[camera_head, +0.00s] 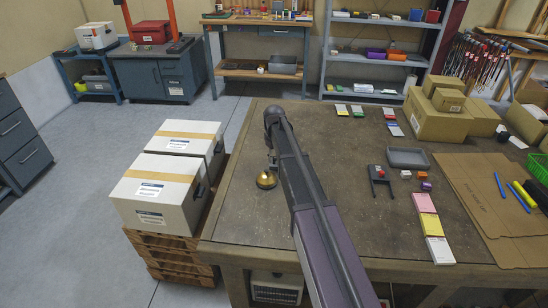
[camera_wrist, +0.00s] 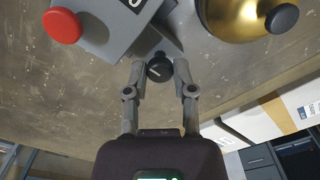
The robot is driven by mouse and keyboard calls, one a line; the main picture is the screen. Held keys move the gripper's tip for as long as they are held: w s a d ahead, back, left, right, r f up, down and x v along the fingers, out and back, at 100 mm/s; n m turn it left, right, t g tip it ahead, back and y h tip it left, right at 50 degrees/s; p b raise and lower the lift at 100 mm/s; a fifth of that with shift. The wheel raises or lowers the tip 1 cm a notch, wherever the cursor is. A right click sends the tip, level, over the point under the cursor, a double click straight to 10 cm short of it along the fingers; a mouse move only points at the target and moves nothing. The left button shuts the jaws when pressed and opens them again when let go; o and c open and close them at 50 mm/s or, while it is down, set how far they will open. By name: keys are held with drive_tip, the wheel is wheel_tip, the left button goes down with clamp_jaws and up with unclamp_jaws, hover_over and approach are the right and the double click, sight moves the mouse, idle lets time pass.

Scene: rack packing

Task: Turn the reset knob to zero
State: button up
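In the wrist view, a small black round knob (camera_wrist: 159,71) with a pale pointer mark sits on a grey housing (camera_wrist: 108,32). My gripper (camera_wrist: 160,68) has one fingertip on each side of the knob, close against it. The fingers are partly closed, to about the knob's width, and appear shut on it. A pale mark on a dark label shows at the top edge, cut off by the frame. In the head view, my arm reaches over the table's left part and hides the knob and housing.
A red button (camera_wrist: 62,26) is on the housing's left. A brass bell (camera_head: 266,180) with a black top stands close by; it also shows in the wrist view (camera_wrist: 232,18). White boxes (camera_head: 168,180) on pallets stand left of the table (camera_head: 330,128). Cards, cartons and a grey tray (camera_head: 408,158) lie to the right.

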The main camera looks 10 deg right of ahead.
drive_tip(key=shift+m, duration=0.5)
clamp_jaws()
drive_tip(key=m, duration=1.2)
drive_tip(key=shift+m, duration=0.3)
drive_tip(key=m, duration=0.4)
drive_tip(key=o, duration=0.6)
unclamp_jaws()
drive_tip(key=shift+o, duration=0.2)
